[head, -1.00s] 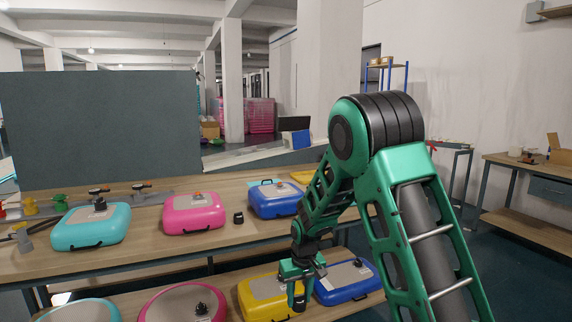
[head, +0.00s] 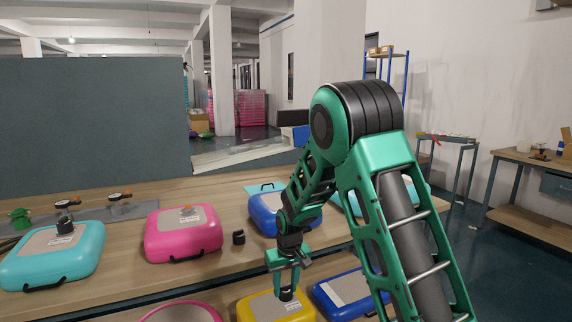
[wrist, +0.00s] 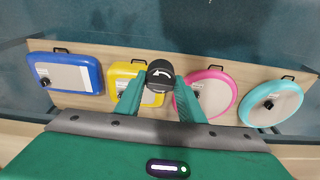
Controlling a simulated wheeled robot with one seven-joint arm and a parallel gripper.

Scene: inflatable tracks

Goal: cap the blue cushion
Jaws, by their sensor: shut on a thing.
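My gripper (head: 285,286) is shut on a black cap (wrist: 160,73) with a white curved arrow on top. It holds the cap over the yellow cushion (head: 265,309), which also shows below in the wrist view (wrist: 152,99); its valve is hidden. One blue cushion (head: 262,209) lies on the tabletop behind my arm, which hides much of it, including any valve. Another blue cushion (head: 345,291) lies on the lower shelf right of the yellow one. In the wrist view that blue cushion (wrist: 72,74) has a black fitting (wrist: 45,82) at its left end.
A second black cap (head: 238,238) stands on the table between the pink cushion (head: 183,236) and the upper blue cushion. The pink one has an orange valve (head: 186,210). A teal cushion (head: 52,262) lies at left. The tabletop edge overhangs the lower shelf.

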